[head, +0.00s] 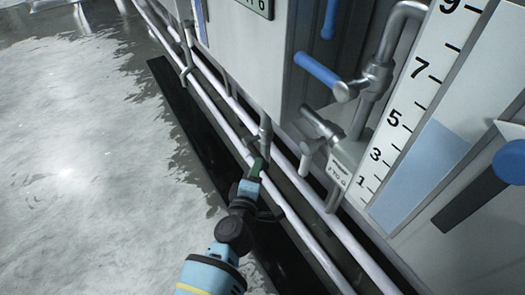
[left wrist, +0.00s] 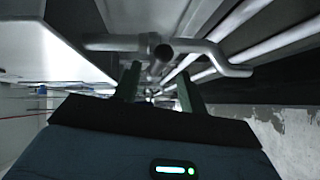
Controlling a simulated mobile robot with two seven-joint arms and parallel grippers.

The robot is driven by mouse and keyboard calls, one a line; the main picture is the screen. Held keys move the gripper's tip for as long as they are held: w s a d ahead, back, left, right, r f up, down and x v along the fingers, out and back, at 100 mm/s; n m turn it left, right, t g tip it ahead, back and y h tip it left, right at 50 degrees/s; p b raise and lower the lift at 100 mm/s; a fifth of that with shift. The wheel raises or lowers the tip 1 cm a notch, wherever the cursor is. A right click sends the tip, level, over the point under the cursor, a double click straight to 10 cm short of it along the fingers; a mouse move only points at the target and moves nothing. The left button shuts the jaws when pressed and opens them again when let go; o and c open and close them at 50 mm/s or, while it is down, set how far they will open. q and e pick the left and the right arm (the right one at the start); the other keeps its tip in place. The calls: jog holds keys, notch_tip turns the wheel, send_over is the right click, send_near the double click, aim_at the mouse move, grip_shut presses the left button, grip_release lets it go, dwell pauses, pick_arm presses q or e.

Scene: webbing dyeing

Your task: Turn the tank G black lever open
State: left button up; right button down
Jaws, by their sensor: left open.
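My left gripper (head: 257,168) reaches low along the front of the tanks, just below a short grey vertical pipe stub (head: 265,132). In the left wrist view its two dark green fingers (left wrist: 158,88) stand apart, with nothing visibly clasped between them. A grey pipe fitting (left wrist: 163,48) with a round stub lies just beyond the fingertips; contact cannot be told. A dark flat bar (head: 470,200) shows at the right by the white panel.
Blue-handled valves (head: 318,70) and a smaller grey valve (head: 322,125) stick out at the right. A white level gauge (head: 410,110) stands beside them. Long pale pipes (head: 222,118) run along the base over a dark trench (head: 190,120). The wet grey floor (head: 80,170) at left is clear.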

aim_at(257, 155)
pick_arm(q)
jog(key=w+b, duration=0.1)
jog(key=w, duration=0.1)
jog(key=w+b, duration=0.1)
jog(key=w, duration=0.1)
jog(key=w+d+f+b, duration=0.1)
jog(key=w, duration=0.1)
jog(key=shift+w+f, duration=0.1)
jog(key=shift+w, duration=0.05)
jog(key=shift+w+b, duration=0.45)
jog(key=shift+w, duration=0.15)
jog(key=c, duration=0.7)
grip_shut()
